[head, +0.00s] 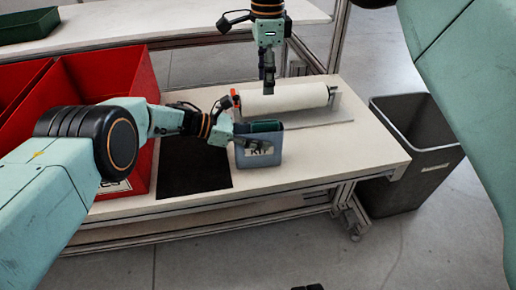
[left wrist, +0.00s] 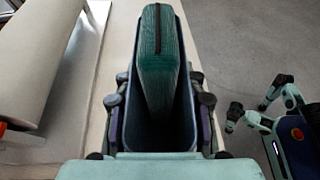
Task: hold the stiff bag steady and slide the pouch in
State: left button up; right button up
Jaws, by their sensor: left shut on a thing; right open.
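The stiff bag (head: 258,158) is blue-grey with a KIT label and stands upright near the front edge of the table. Its open mouth (left wrist: 190,125) shows in the left wrist view. The green pouch (head: 265,126) is in the bag, its top standing above the rim; it also shows in the left wrist view (left wrist: 158,60), toward the far end of the mouth. My left gripper (head: 236,129) is shut on the bag, with a finger on each side (left wrist: 160,112). My right gripper (head: 268,84) is open and empty above and behind the bag, apart from the pouch.
A white roll (head: 285,98) on a holder lies behind the bag. A black mat (head: 192,170) lies left of the bag, beside red bins (head: 105,75). A grey bin (head: 420,140) stands on the floor at the right. The table's right end is clear.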

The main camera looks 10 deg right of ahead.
pick_arm(q)
jog(key=o, duration=1.3)
jog(key=shift+c, duration=0.2)
jog(key=p+v, duration=0.1)
jog(key=v, duration=1.3)
jog(key=shift+a, duration=0.35)
jog(key=shift+s+d, duration=0.1)
